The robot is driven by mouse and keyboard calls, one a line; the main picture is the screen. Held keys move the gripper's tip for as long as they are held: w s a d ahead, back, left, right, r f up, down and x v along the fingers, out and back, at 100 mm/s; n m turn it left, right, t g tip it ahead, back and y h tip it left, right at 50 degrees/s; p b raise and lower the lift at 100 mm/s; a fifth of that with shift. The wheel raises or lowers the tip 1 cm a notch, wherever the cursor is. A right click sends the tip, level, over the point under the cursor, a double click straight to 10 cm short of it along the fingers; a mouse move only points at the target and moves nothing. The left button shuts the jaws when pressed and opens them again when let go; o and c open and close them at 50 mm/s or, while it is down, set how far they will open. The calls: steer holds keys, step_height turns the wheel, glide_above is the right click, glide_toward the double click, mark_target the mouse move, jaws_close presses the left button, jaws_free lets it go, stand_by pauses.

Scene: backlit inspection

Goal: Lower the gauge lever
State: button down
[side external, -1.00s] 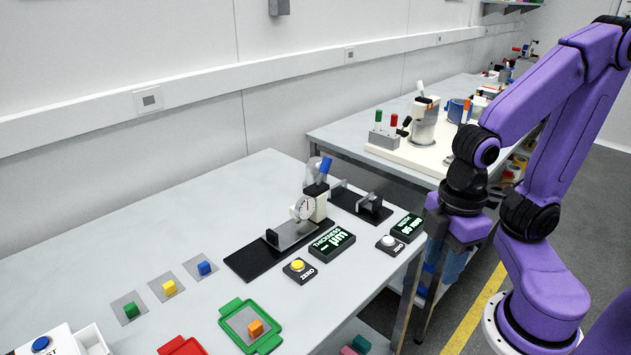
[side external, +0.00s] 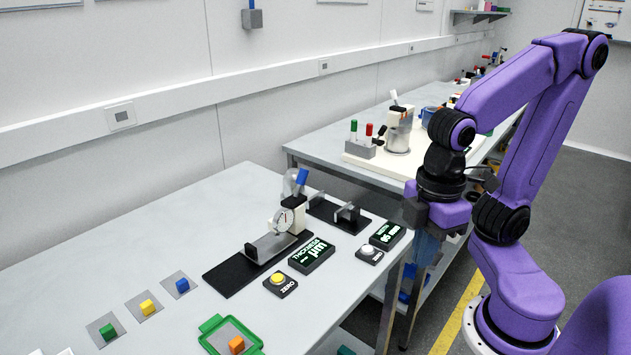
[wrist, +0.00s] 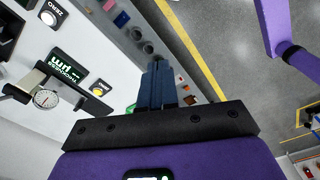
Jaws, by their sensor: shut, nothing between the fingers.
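The gauge (side external: 284,218) is a white stand with a round dial on a black base, on the near table. Its blue-tipped lever (side external: 302,180) stands raised and tilted at the top of the stand. The dial (wrist: 45,98) also shows at the left of the wrist view, where I cannot make out the lever clearly. My gripper (wrist: 157,68) is shut with nothing in it, its dark blue fingers together. It is off to the right of the gauge, beyond the table's edge, and touches neither gauge nor lever.
Green, yellow and blue (side external: 182,285) cubes lie on grey pads. An orange cube (side external: 236,345) is in a green tray. A second bench (side external: 330,150) stands behind.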

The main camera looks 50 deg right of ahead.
steer(key=w+a+t+y, duration=0.15)
steer(key=w+t, duration=0.35)
steer(key=w, duration=1.1)
steer(key=w+d+f+n+t+y, duration=0.1)
steer(key=w+d+n+t, duration=0.1)
steer(key=w+d, duration=0.35)
steer(key=w+d+f+n+t+y, duration=0.1)
steer(key=w+d+t, duration=0.15)
steer(key=w, duration=0.65)
steer(key=n+t+y, duration=0.3)
steer(key=y, duration=0.1)
glide_toward(300, 183)
steer(key=a+r, duration=0.4)
steer(key=a, duration=0.1)
steer(key=s+d+r+t+y, duration=0.3)
steer(key=s+d+t, duration=0.25)
steer(key=d, duration=0.55)
step_height(300, 183, down, 13)
steer(key=shift+s+f, duration=0.2)
steer(key=shift+s, duration=0.2)
steer(key=shift+a, duration=0.15)
steer(key=x, duration=1.4)
